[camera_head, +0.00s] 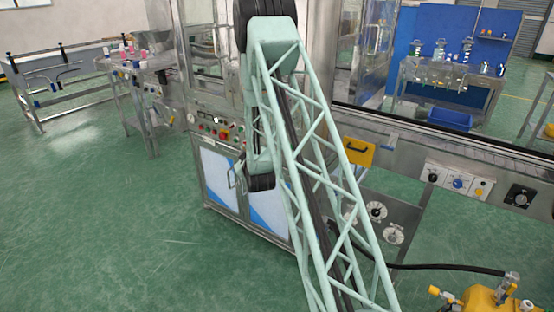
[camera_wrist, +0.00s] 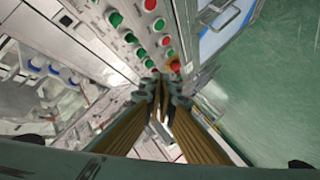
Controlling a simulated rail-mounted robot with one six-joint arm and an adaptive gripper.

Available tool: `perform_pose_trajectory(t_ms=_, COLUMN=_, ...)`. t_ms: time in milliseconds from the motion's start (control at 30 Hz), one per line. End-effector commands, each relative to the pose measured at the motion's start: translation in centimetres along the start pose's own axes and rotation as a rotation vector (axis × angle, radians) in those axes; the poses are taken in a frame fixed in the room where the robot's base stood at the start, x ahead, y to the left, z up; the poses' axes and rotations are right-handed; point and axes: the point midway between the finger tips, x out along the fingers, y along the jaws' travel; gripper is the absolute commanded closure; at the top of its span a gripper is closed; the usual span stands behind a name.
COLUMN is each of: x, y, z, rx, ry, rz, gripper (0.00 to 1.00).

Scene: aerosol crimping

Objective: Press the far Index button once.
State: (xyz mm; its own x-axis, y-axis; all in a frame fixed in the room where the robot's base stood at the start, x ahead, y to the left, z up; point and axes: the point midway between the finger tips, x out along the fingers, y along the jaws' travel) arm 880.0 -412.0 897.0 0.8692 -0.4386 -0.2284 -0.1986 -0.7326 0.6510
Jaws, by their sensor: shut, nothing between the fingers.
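A metal control panel (camera_head: 228,142) on the front of the machine carries green, red and dark buttons in the head view. Labels are too small to read, so I cannot tell which one is the far Index button. My gripper (camera_wrist: 159,78) is shut and empty, its fingertips beside the panel's end near a large red button (camera_wrist: 175,66). I cannot tell whether they touch anything. In the head view my gripper is not clearly visible.
Cabinet doors (camera_head: 218,178) with blue and white panels lie below the controls. A side table with small items (camera_head: 135,62) stands at left. A yellow fitting (camera_head: 490,298) with a black hose is at bottom right. The green floor at left is open.

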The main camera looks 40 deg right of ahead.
Motion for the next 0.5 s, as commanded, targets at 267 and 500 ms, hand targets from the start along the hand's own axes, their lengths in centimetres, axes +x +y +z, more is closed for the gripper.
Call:
perform_pose_trajectory(t_ms=267, x=1.5, y=-1.0, z=5.8, rx=-0.045, ry=0.025, rz=0.071, gripper=1.00)
perform_pose_trajectory(t_ms=500, x=1.9, y=-1.7, z=10.0, rx=-0.085, ry=0.044, rz=0.127, gripper=1.00)
